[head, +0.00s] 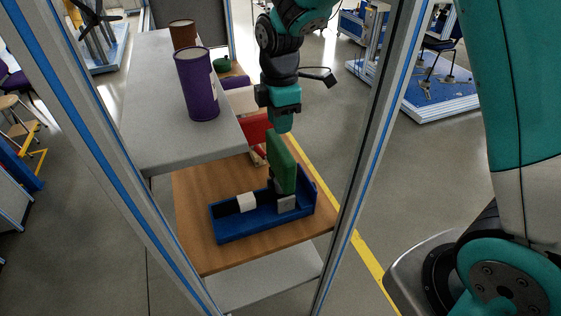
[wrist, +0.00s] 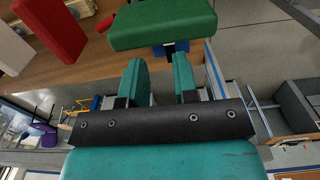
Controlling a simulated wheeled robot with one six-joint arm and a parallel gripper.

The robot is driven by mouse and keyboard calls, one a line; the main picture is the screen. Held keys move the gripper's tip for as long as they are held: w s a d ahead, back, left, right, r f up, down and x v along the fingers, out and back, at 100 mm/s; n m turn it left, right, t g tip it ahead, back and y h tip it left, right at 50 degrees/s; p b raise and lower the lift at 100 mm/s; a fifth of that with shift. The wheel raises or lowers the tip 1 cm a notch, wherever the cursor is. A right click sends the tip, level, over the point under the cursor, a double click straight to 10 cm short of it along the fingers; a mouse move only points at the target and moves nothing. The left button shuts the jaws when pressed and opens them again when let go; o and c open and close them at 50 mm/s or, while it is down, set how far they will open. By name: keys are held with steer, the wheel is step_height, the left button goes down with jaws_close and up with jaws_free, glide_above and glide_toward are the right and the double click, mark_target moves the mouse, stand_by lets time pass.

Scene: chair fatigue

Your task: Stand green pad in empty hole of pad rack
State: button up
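The green pad (head: 282,162) stands upright, slightly tilted, at the right end of the blue pad rack (head: 236,230), above a grey block. Whether its lower end is fully seated is hard to tell. My gripper (head: 281,128) is right above the pad's top in the head view. In the wrist view, my gripper (wrist: 160,75) has its two teal fingers apart with nothing between them. The green pad (wrist: 162,24) lies just beyond the fingertips, with a small visible gap.
The rack sits on a wooden shelf (head: 200,255) below a grey shelf (head: 150,100) bearing a purple can (head: 197,85) and a brown can (head: 183,34). A red pad (head: 256,129) and a white pad (head: 241,100) stand behind. Metal frame posts (head: 372,130) flank the shelf.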

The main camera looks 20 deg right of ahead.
step_height(320, 180, up, 17)
steer(key=b, duration=0.4)
steer(key=s+a+f+m+y+b, duration=0.2)
steer(key=s+f+m, duration=0.3)
steer(key=s+f, duration=0.3)
steer(key=s+a+f+m+y+b, duration=0.2)
steer(key=s+f, duration=0.6)
steer(key=s, duration=0.8)
steer(key=m+b, duration=0.2)
steer(key=m, duration=0.1)
steer(key=shift+s+a+f+m, duration=0.15)
steer(key=shift+s+a+m, duration=0.1)
steer(key=shift+s+m, duration=0.15)
